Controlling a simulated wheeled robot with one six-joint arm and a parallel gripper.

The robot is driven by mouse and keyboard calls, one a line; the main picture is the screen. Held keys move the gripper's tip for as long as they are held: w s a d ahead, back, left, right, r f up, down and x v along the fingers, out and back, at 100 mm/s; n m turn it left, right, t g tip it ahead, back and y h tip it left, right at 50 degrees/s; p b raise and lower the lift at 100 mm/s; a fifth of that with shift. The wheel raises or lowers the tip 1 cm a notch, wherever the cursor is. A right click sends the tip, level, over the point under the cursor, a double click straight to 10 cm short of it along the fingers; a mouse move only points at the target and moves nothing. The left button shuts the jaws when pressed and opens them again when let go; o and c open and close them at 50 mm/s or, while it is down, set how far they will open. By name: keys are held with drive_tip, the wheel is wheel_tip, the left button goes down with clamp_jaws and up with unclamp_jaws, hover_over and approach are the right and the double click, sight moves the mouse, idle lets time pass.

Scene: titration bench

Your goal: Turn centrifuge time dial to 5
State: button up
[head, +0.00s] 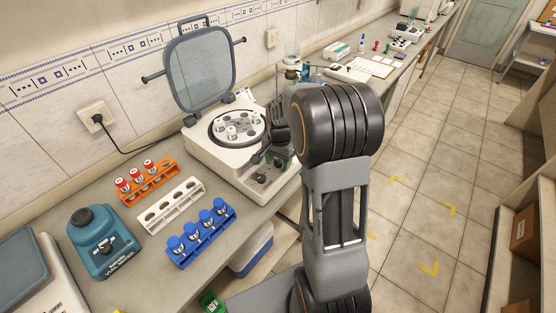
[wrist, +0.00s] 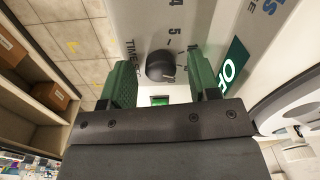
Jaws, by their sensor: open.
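The centrifuge (head: 215,142) stands on the bench with its lid (head: 198,68) raised and several white-capped tubes in its rotor. Its black time dial (wrist: 160,67) shows in the wrist view on the pale front panel, beside printed numbers including 4 and 5 and the word TIME. My gripper (wrist: 160,80) is open, with one green finger on each side of the dial and gaps between the fingers and the knob. I cannot tell exactly which number the dial points to. In the head view my arm and gripper (head: 272,158) cover part of the front panel.
A green sign (wrist: 235,65) is on the panel right of the dial. Orange, white (head: 172,204) and blue (head: 203,236) tube racks and a teal vortex mixer (head: 100,245) stand on the bench to the left. The floor on the right is clear.

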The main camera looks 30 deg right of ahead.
drive_tip(key=shift+c, duration=0.4)
drive_tip(key=c, duration=0.8)
drive_tip(key=shift+a, duration=0.2)
drive_tip(key=shift+c, duration=0.2)
drive_tip(key=shift+d, duration=0.15)
drive_tip(key=n, duration=0.4)
drive_tip(key=n+b, duration=0.1)
drive_tip(key=n, duration=0.8)
drive_tip(key=shift+n+g, duration=0.3)
drive_tip(key=shift+n, duration=2.3)
